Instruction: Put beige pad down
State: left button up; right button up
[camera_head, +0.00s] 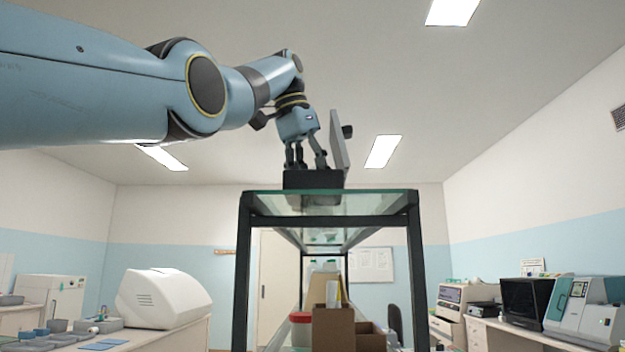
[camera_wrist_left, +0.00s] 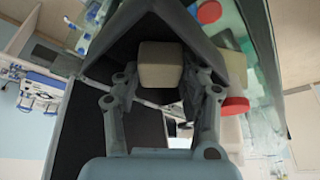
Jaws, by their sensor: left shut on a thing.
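The beige pad (camera_wrist_left: 161,66) is a small block between the fingertips of my left gripper (camera_wrist_left: 160,78) in the left wrist view. My left gripper (camera_head: 305,163) is shut on it and points down at a dark open case (camera_head: 313,180) on the top glass shelf in the head view. The pad shows against the dark inside of the case (camera_wrist_left: 112,65); whether it touches the bottom I cannot tell. In the head view the case wall hides the pad. My right gripper is in neither view.
The case's grey lid (camera_head: 339,147) stands upright just right of my left gripper. The glass shelf (camera_head: 375,202) sits on a dark frame. Below are cardboard boxes (camera_head: 333,328). Benches with lab devices stand at both sides. The air above the shelf's right part is clear.

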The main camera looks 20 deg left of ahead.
pick_arm(q)
jog(key=o, duration=0.7)
jog(key=shift+f, duration=0.1)
jog(key=shift+o, duration=0.2)
jog(key=shift+w, duration=0.1)
jog(key=shift+r, duration=0.25)
jog(key=p+v, duration=0.4)
jog(key=v, duration=0.8)
jog(key=shift+p, duration=0.3)
jog(key=shift+f, duration=0.15)
